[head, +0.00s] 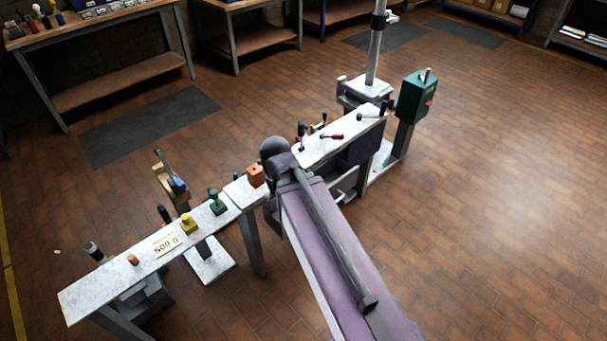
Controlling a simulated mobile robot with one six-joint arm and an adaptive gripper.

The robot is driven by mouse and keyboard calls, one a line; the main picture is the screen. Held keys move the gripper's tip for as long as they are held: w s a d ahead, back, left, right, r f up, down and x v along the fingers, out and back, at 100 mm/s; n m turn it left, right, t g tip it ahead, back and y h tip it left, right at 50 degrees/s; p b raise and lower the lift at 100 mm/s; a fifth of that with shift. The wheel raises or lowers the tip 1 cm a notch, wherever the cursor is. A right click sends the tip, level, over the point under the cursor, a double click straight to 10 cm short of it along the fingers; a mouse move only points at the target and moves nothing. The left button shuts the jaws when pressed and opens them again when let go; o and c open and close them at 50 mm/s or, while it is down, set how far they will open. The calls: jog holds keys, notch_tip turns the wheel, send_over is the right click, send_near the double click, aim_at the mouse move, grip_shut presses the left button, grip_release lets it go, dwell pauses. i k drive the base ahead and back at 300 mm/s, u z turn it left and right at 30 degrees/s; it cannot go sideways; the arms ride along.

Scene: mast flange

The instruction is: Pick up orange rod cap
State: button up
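A small orange cylinder (133,260), which looks like the rod cap, stands on the left part of the long white bench top (95,288). It is left of a pale label plate reading about "509.0" (166,244). A larger orange block (255,175) with a dark mark on top sits farther right on the bench, close to my arm. My purple and grey arm reaches up from the lower right and covers part of the bench. I cannot make out the fingers of my gripper.
A black-handled tool (94,251) lies at the bench's left end. A yellow piece (188,223) and a green piece (217,203) stand between the label and the orange block. A green box on a post (416,98) stands at right. Open tiled floor surrounds the bench.

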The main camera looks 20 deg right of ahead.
aim_at(132, 259)
jog(key=u, duration=0.6)
jog(key=k, duration=0.45)
jog(key=u, duration=0.5)
jog(key=i, duration=0.5)
jog(key=u, duration=0.05)
